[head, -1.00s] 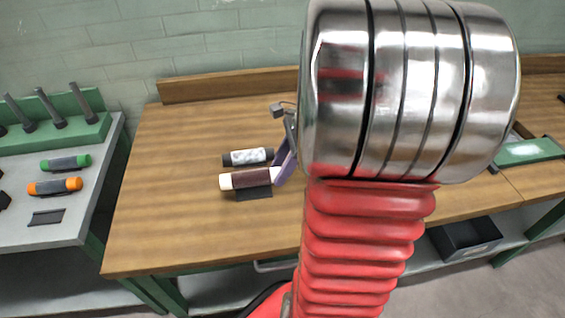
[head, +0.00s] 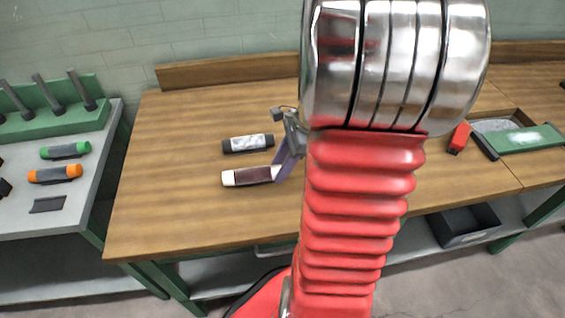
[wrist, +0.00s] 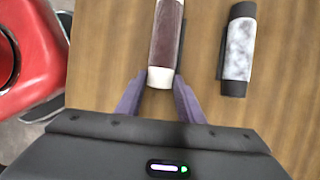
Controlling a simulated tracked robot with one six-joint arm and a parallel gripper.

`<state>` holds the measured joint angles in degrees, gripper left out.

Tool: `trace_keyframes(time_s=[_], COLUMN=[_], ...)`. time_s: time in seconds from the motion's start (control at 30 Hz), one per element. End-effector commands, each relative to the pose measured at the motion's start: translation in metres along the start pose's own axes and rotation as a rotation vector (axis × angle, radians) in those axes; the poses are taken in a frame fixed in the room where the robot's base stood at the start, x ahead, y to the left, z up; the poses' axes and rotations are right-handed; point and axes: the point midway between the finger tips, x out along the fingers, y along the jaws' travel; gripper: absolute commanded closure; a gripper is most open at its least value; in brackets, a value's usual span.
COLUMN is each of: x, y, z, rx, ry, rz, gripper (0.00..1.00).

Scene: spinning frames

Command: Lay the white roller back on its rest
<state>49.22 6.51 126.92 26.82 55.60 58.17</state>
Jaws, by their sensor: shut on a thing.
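The white roller (head: 245,176), with white end caps and a dark maroon middle, lies level at the wooden table's top. My gripper (head: 280,174) has its purple fingers at the roller's right end. In the wrist view, the roller (wrist: 166,35) points away from me, and my gripper (wrist: 159,84) is shut on its near white cap, one finger each side. A dark flat rest shows under the roller in the earlier head view; now the roller hides nearly all of it. I cannot tell whether the roller touches the rest.
A black-capped roller with a pale mottled middle (head: 248,143) lies just behind, parallel. On the left grey bench are a green roller (head: 66,150), an orange roller (head: 55,174) and an empty dark rest (head: 47,205). The front-left tabletop is clear.

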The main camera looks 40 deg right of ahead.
Motion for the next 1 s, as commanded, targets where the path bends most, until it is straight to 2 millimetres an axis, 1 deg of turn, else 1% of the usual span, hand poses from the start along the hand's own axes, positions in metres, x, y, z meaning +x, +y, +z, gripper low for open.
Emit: trace_keyframes(time_s=[0.27,0.3,0.57,0.6,0.87,1.0], x=[0.0031,0.0032,0.0023,0.0022,0.001,-0.0064], y=[0.001,0.0012,0.0008,0.0007,0.0005,-0.0001], z=[-0.0014,-0.0014,-0.0011,-0.0011,-0.0011,-0.0009], rx=[0.001,0.002,0.001,0.001,0.001,0.001], ry=[0.002,0.001,0.001,0.001,0.001,0.0], rz=[0.003,0.004,0.002,0.002,0.001,0.0], gripper=[0.92,0.64,0.46,0.44,0.44,0.44])
